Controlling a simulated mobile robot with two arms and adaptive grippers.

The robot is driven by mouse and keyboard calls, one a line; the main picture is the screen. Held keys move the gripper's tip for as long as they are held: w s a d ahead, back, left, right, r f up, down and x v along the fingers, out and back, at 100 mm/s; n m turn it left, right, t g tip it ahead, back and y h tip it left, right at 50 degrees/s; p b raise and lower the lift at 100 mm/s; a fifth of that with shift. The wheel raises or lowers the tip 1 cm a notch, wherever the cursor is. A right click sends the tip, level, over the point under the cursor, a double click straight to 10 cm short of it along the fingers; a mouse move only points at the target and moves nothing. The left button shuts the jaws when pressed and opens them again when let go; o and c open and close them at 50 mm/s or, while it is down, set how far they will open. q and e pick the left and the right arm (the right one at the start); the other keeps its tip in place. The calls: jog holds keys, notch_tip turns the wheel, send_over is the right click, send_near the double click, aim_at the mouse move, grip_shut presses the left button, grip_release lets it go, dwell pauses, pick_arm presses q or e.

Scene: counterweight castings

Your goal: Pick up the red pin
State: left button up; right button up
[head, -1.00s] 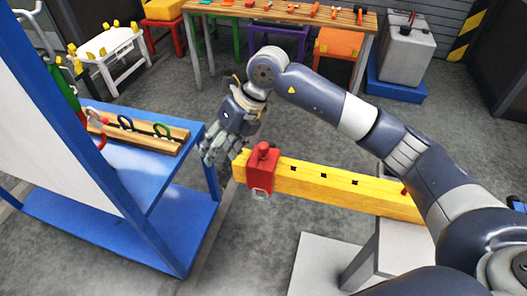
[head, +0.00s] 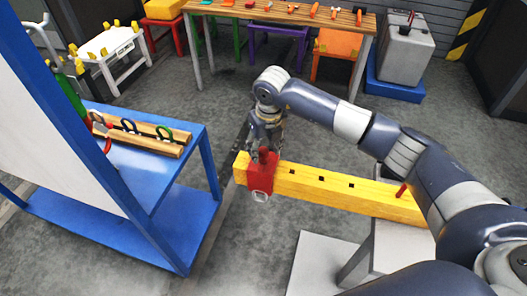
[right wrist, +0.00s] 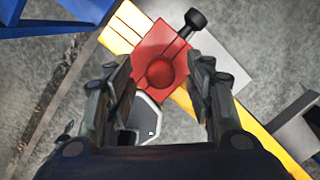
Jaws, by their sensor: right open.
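A thin red pin (head: 402,190) stands up from the right part of the yellow beam (head: 330,188), close beside my right arm in the head view. A red block (head: 260,180) with a round red knob sits around the beam's left end. My right gripper (head: 265,148) is over this block, pointing down, well left of the thin pin. In the right wrist view the open fingers (right wrist: 162,70) lie on either side of the red knob (right wrist: 160,73), with nothing gripped. Whether they touch it I cannot tell. My left gripper is not in view.
A blue bench (head: 160,185) with several coloured loops on a wooden rack (head: 140,137) stands left of the beam. A grey stand (head: 390,255) is under the beam's right part. A wooden table (head: 330,18) with tools is at the back. Floor between is clear.

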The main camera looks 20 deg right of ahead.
aim_at(264, 161)
jog(key=shift+w+f, duration=0.2)
jog(key=shift+f, duration=1)
grip_shut()
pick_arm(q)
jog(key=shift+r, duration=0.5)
